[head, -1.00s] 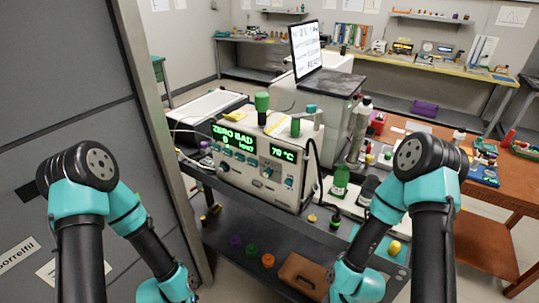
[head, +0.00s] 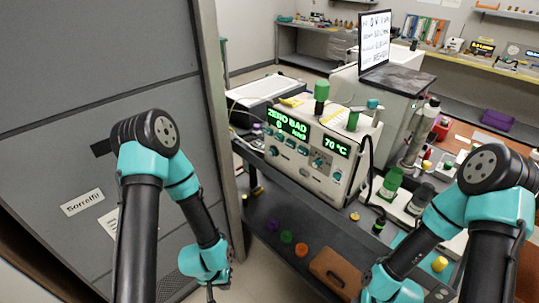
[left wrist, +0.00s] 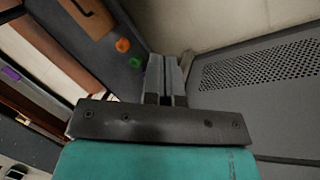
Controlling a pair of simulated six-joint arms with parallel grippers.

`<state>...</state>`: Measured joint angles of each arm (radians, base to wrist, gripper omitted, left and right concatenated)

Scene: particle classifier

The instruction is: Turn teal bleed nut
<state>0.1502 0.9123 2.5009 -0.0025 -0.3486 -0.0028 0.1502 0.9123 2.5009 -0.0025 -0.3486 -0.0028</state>
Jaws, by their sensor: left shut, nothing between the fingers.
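The white instrument (head: 300,150) stands on a dark cart and shows green readouts "ZERO BAD" and "70 °C". A small teal part (head: 373,103) sits on top at its right end. It may be the bleed nut, but it is too small to tell. My left gripper (head: 210,292) hangs low beside the grey wall panel, left of and below the instrument, well away from it. In the left wrist view its fingers (left wrist: 166,78) are shut together with nothing between them. My right arm comes in at the right, and its gripper is outside the picture.
A tall grey panel (head: 90,60) with a "Sorrelfil" label stands close on the left. Green bottles (head: 390,182) stand right of the instrument. Purple, green and orange caps (head: 287,237) and a brown case (head: 335,272) lie on the lower shelf. Floor shows between panel and cart.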

